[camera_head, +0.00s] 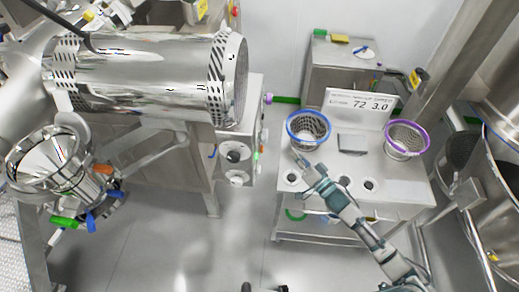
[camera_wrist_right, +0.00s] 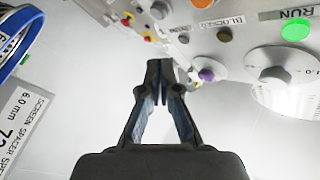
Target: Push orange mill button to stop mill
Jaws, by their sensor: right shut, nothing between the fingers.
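My right gripper (camera_head: 301,160) is over the white table in the head view, left of the table's middle, just below the blue-rimmed basket. In the right wrist view its two fingers (camera_wrist_right: 162,80) are closed together with nothing between them. A control panel (camera_wrist_right: 250,55) fills the upper right there. The fingertips look apart from these controls. In the head view the panel side (camera_head: 239,176) is left of the gripper; its buttons are tiny.
The table (camera_head: 400,190) holds a blue-rimmed basket (camera_head: 308,130), a purple-rimmed basket (camera_head: 406,138) and a sign (camera_head: 359,108) reading 72 and 3.0. A large steel cylinder (camera_head: 150,78) stands at the left. Clear floor (camera_head: 240,235) lies between panel and table.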

